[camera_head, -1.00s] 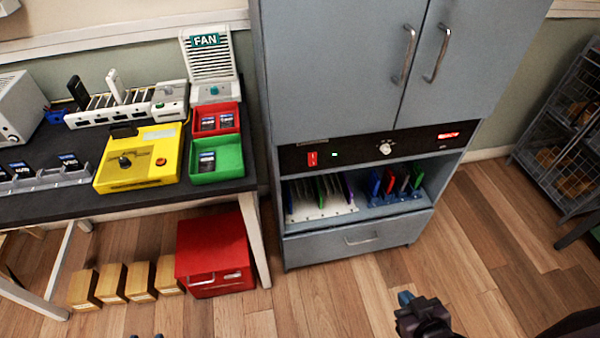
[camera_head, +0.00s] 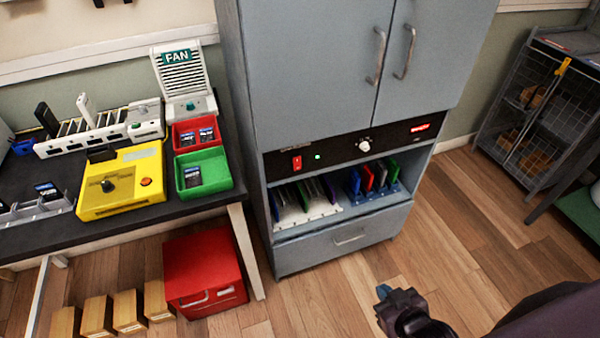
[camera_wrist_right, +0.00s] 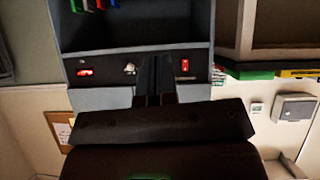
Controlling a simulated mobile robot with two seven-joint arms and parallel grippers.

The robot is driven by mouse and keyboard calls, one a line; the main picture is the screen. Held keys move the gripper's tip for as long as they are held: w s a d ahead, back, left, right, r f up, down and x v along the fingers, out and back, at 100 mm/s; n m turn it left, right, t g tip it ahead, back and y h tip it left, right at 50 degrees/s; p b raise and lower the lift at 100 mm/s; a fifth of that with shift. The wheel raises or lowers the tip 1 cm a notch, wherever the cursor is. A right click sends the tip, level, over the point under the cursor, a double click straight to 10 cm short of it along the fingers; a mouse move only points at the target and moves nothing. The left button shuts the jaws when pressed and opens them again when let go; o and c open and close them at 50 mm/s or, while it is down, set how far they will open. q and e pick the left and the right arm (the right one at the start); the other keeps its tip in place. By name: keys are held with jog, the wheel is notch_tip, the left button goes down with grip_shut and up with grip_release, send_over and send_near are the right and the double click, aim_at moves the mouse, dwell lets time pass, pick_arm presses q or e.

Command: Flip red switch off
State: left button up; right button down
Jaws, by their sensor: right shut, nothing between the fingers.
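The red switch (camera_head: 297,162) is on the left part of the black control panel (camera_head: 345,148) on the grey cabinet. A small green light (camera_head: 317,157) glows beside it. The switch also shows in the right wrist view (camera_wrist_right: 185,65), just right of my fingers; that view is upside down. My right gripper (camera_head: 383,291) is at the lower middle of the head view, in front of the cabinet and apart from the switch. Its fingers are shut and empty, and they also show in the right wrist view (camera_wrist_right: 157,75). My left gripper is out of view. The switch's position is too small to read.
A white knob (camera_head: 335,146) and a red display (camera_head: 420,128) share the panel. Below is an open shelf with several coloured boards. A black-topped table (camera_head: 140,222) stands left, a red box (camera_head: 203,270) under it, and a wire rack (camera_head: 535,110) right. The floor before the cabinet is clear.

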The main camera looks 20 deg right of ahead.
aim_at(297, 168)
pick_arm(q)
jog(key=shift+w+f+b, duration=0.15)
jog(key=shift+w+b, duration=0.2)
jog(key=shift+b, duration=0.1)
pick_arm(e)
jog(key=w+a+r+t, duration=0.1)
jog(key=w+a+r, duration=0.1)
jog(key=w, duration=0.5)
jog(key=w+a+r+t, duration=0.2)
jog(key=w, duration=0.6)
jog(key=w+a+r+t, duration=0.2)
jog(key=w+a, duration=0.1)
jog(key=w, duration=0.5)
jog(key=shift+r+m+y, duration=0.2)
jog(key=shift+m+y, duration=0.1)
jog(key=shift+m, duration=0.1)
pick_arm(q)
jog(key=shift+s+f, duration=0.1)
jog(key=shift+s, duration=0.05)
